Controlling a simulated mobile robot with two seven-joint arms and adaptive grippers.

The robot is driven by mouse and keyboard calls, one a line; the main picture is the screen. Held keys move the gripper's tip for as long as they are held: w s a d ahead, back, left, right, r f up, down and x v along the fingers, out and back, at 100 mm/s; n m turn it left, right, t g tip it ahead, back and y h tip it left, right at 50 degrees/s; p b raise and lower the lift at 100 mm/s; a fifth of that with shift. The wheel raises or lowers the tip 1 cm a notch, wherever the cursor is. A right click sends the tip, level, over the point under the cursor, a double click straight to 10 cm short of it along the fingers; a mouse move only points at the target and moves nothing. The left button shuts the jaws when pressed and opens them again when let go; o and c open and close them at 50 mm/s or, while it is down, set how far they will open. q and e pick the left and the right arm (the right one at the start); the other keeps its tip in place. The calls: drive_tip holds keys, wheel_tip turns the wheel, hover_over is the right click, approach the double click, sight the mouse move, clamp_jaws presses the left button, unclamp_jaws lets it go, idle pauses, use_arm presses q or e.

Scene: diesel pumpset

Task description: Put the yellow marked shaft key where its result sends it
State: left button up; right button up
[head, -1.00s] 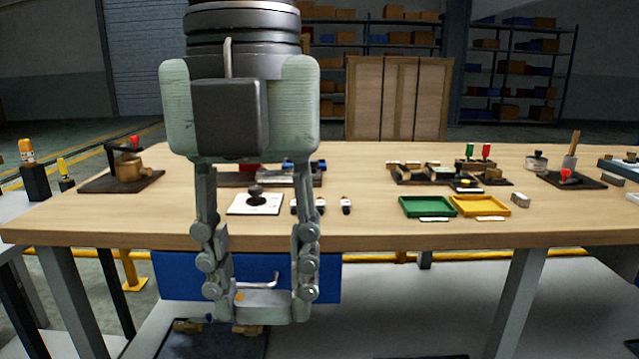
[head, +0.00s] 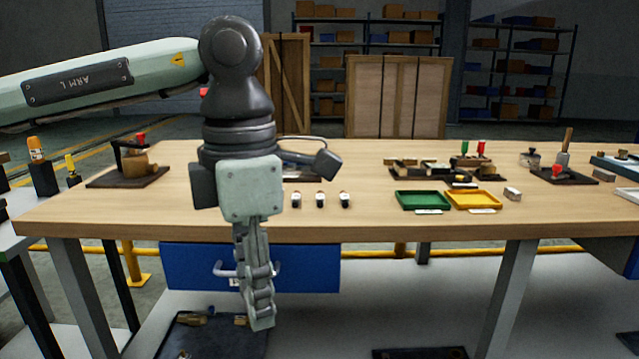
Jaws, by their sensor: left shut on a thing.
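My left gripper (head: 261,318) is in front of the bench, below its top edge, fingers pointing down. It is turned edge-on, one finger in front of the other, and is shut on the grey shaft key with a yellow mark that showed between its fingertips earlier. The key is now hidden by the fingers. A green tray (head: 423,207) and a yellow tray (head: 473,207) sit side by side on the bench, right of centre, each with a white label in front. Both look empty. My right gripper is not in view.
A small grey block (head: 512,194) lies right of the yellow tray. Several small black-and-white items (head: 320,199) stand near the bench's front edge. A blue drawer (head: 195,265) hangs under the bench. A dark mat (head: 212,345) with brass parts lies below. The front right bench top is clear.

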use_arm(q)
drive_tip(key=w+a+f+m, duration=0.3)
drive_tip(key=a+f+m, duration=0.2)
drive_tip(key=f+m, duration=0.4)
drive_tip(key=w+a+f+m, duration=0.3)
drive_tip(key=a+f+m, duration=0.3)
drive_tip(key=f+m, duration=0.3)
drive_tip(key=m, duration=0.4)
drive_tip(key=shift+w+a+f+m, duration=0.15)
drive_tip(key=shift+w+f+m, duration=0.15)
drive_tip(key=shift+f+m, duration=0.1)
